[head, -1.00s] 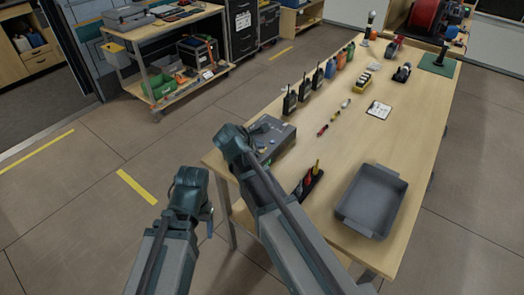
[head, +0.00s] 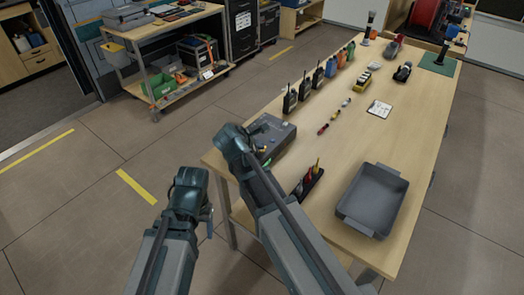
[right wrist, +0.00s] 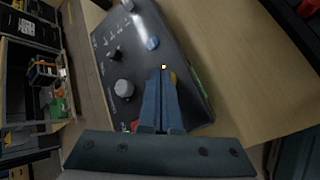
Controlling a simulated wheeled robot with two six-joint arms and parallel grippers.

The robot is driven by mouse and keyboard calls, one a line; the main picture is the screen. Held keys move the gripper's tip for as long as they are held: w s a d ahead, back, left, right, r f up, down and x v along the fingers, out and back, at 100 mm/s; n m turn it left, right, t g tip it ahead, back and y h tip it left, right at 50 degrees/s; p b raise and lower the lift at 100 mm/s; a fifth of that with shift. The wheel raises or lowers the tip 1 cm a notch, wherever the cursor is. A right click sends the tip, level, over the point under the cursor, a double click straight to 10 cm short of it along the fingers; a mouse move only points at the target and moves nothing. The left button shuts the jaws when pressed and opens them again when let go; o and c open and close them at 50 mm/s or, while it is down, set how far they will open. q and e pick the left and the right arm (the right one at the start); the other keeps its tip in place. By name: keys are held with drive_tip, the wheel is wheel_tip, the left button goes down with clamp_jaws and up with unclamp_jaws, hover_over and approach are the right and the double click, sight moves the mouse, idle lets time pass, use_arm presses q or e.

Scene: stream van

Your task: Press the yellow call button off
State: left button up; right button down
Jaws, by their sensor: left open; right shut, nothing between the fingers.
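The dark control box (head: 280,133) lies on the near left end of the table and fills the middle of the right wrist view (right wrist: 185,50). The yellow call button (right wrist: 173,77) shows only partly, just right of my right gripper's fingertips. A small lit lamp (right wrist: 164,67) glows right at the tips. My right gripper (right wrist: 160,73) is shut and empty, over the box's face; I cannot tell whether it touches the button. My left gripper (head: 207,213) is open and empty, off the table's left edge.
The box also carries a blue button (right wrist: 153,43), a grey knob (right wrist: 124,88) and a partly hidden red part (right wrist: 135,126). Several radios (head: 290,102) stand behind it. A tool holder (head: 308,184) and grey tray (head: 372,198) are to the right.

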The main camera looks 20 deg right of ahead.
drive_tip(key=shift+f, duration=0.15)
idle(0.4)
drive_tip(key=shift+r+p, duration=0.5)
drive_tip(key=shift+r, duration=0.15)
wheel_tip(320, 180, up, 6)
drive_tip(key=p, duration=0.6)
idle(0.3)
